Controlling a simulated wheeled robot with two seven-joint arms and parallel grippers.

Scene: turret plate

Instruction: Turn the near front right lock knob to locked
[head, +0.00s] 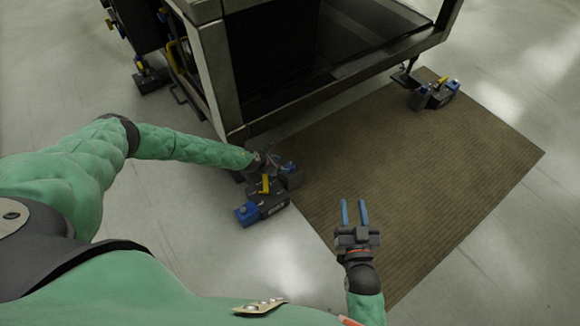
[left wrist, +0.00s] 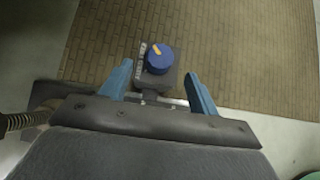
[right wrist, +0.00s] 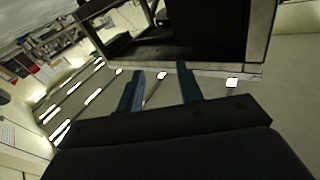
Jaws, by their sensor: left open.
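The lock knob (left wrist: 159,59) is a round blue cap with a yellow pointer mark on a small dark box in the left wrist view. Its pointer points to the upper left. My left gripper (left wrist: 158,80) is open, with one blue finger on each side of the box below the knob and visible gaps. In the head view, my left gripper (head: 284,165) is at the dark lock unit (head: 267,207) by the machine's near corner; the arm and fingers partly hide that spot. My right gripper (head: 354,212) is open and empty above the mat's near edge.
The large dark machine frame (head: 213,75) stands behind, with a corner post near my left gripper. A brown mat (head: 400,170) covers the floor to the right. A similar lock unit (head: 434,93) sits at the far right. Open floor lies in front.

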